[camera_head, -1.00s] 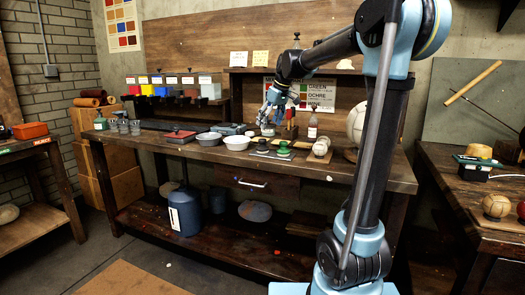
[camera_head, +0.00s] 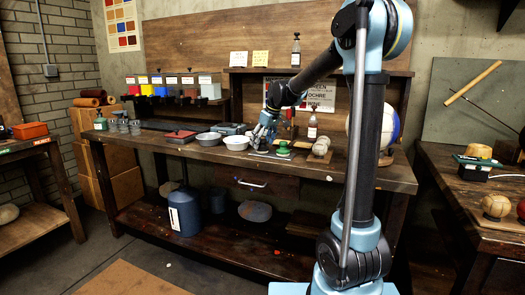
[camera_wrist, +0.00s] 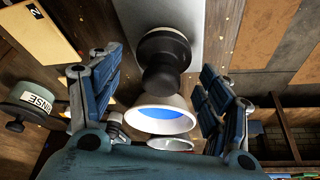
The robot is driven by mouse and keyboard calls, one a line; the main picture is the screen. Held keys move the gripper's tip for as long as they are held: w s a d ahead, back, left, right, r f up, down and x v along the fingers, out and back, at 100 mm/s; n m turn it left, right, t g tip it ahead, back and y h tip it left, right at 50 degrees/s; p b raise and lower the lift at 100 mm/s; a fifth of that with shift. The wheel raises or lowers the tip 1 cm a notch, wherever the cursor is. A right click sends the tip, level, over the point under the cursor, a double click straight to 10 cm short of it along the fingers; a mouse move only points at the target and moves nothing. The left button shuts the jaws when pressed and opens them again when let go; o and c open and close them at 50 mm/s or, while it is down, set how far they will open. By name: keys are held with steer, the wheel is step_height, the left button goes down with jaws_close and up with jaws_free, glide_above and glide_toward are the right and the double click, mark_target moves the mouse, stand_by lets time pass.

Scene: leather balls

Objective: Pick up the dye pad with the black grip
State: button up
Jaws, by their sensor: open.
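The dye pad with the black grip (camera_wrist: 165,55) shows in the wrist view as a dark rounded knob in front of a pale grey plate (camera_wrist: 165,12). It lies between the two blue fingers of my gripper (camera_wrist: 158,75), which are spread wide with gaps on both sides. In the head view my gripper (camera_head: 262,138) is low over the workbench and largely hides this pad. A pad with a green grip (camera_head: 283,149) stands just to the right of it.
A white bowl (camera_head: 237,142) and a second bowl (camera_head: 208,139) stand left of my gripper. In the wrist view a container labelled RINSE (camera_wrist: 35,100) is at the left.

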steer(key=shift+f, duration=0.2)
steer(key=c, duration=1.2)
steer(key=shift+c, duration=0.2)
steer(key=shift+r, duration=0.25)
steer(key=shift+c, duration=1.2)
step_height(320, 180, up, 10)
steer(key=shift+f, duration=0.2)
jaws_close()
